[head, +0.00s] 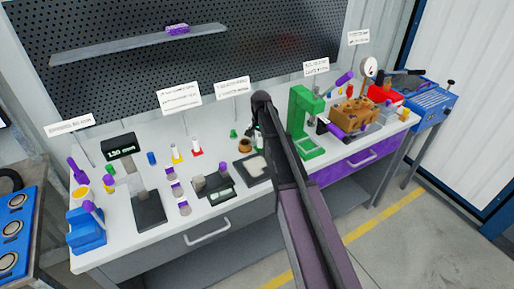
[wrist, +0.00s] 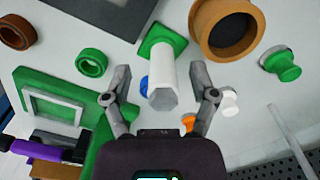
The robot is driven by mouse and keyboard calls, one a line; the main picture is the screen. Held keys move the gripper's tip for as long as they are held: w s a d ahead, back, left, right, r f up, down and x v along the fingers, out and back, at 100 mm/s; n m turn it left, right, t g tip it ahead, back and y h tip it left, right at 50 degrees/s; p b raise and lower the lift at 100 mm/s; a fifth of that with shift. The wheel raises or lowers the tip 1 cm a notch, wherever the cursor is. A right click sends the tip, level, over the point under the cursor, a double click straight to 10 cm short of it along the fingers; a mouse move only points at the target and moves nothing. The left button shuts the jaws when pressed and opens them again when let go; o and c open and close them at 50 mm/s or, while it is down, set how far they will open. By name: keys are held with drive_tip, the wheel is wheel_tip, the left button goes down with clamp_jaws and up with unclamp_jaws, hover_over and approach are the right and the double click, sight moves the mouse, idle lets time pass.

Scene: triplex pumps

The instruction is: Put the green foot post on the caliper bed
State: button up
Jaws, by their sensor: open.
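The green foot post is a white upright column (wrist: 163,78) on a square green foot (wrist: 158,42), seen from above in the wrist view. My gripper (wrist: 162,78) is open, its two fingers on either side of the column with gaps visible. In the head view my arm hides most of the gripper and the post. A low dark device with a small display (head: 218,188), left of my arm on the bench, may be the caliper bed. A dark pad (head: 150,212) stands under a "1.50 mm" display (head: 119,147); I cannot tell for certain which is the bed.
Posts with yellow (head: 177,153) and red (head: 196,147) feet stand at the bench's back. A brown ring (wrist: 222,28) and a green knob-like piece (wrist: 282,65) lie close to the post. A green press frame (head: 304,125) stands right of my arm.

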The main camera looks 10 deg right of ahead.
idle(0.4)
clamp_jaws()
drive_tip(key=shift+r, duration=0.15)
wheel_tip(320, 180, up, 3)
drive_tip(key=p, duration=0.3)
drive_tip(key=s+d, duration=0.1)
drive_tip(key=s, duration=0.4)
drive_tip(key=s+d+r+p, duration=0.1)
drive_tip(key=s, duration=0.4)
drive_tip(key=s+d+p, duration=0.1)
drive_tip(key=s, duration=0.4)
drive_tip(key=shift+s+d+r, duration=0.2)
drive_tip(key=shift+s+r, duration=0.1)
drive_tip(key=shift+r, duration=0.1)
